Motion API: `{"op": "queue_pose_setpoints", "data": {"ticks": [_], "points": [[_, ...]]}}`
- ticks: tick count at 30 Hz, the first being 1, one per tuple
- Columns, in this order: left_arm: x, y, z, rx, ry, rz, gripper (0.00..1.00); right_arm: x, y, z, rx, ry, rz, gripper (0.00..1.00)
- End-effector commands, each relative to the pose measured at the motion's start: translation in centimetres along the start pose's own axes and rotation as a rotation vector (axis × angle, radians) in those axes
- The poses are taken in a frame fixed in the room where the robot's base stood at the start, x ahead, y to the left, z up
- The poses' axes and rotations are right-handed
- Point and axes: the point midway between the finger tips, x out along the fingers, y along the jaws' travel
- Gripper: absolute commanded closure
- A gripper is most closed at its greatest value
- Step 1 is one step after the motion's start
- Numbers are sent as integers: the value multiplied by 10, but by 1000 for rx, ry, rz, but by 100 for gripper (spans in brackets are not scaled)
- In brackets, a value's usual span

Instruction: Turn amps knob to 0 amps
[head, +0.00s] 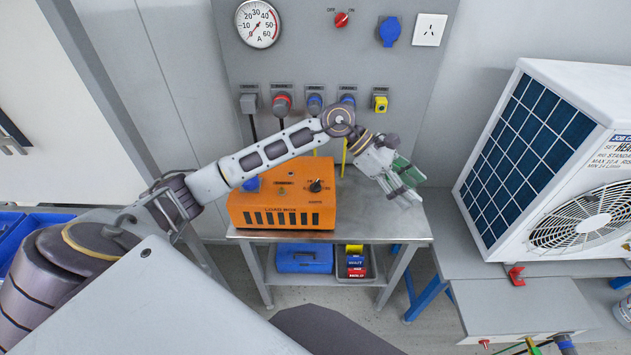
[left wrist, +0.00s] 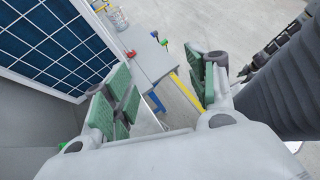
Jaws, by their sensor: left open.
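The amps knob (head: 315,186) is a small black knob on the sloped upper face of the orange load box (head: 282,218), near its right end. The box stands on a metal table. My left gripper (head: 408,190) is to the right of the box and apart from the knob, over the table's right part. Its green-padded fingers are spread with nothing between them, as the left wrist view (left wrist: 160,95) also shows. The knob's scale is too small to read. The knob is not seen in the left wrist view.
A grey panel (head: 350,60) behind carries an ammeter (head: 258,24), a red switch (head: 341,19) and several sockets, with cables hanging. A white heat pump unit (head: 560,165) stands on the right bench. A blue case (head: 304,259) lies on the lower shelf.

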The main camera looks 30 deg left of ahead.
Motion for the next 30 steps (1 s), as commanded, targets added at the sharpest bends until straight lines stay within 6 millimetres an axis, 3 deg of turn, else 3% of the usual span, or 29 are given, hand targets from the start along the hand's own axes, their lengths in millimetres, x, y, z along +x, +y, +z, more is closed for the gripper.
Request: {"op": "queue_pose_setpoints", "data": {"ticks": [8,18,24,30], "points": [[-48,24,-58,110,335,6,43,0,-1,0,0,0,-1,60],[-140,48,-115,147,734,0,43,0,-6,-1,2,1,-6,60],[-194,53,-135,125,917,-10,43,0,-7,-1,2,1,-7,60],[-219,53,-142,108,995,-16,43,0,-7,-1,2,1,-7,60]]}}
